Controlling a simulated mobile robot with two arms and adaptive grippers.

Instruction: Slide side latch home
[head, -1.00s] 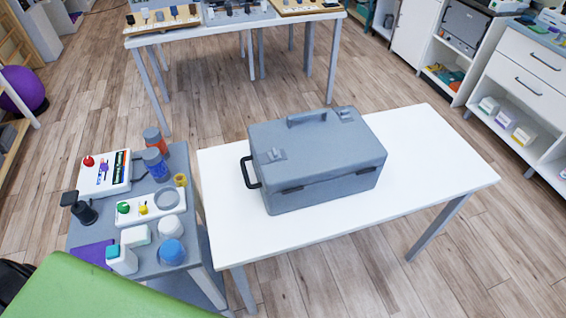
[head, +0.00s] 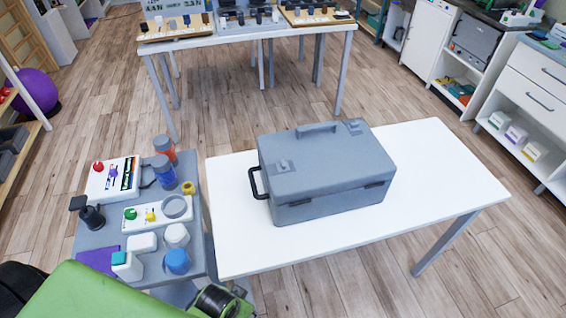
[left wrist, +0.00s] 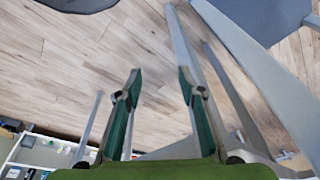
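A closed grey case (head: 325,170) stands on the white table (head: 430,170) in the head view. My right gripper is not in view.
A grey side table (head: 90,225) left of the white table holds several bottles, pots and devices. A green surface (head: 110,293) fills the bottom left. Another table (head: 250,36) with displays stands behind. The white table is clear right of the case.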

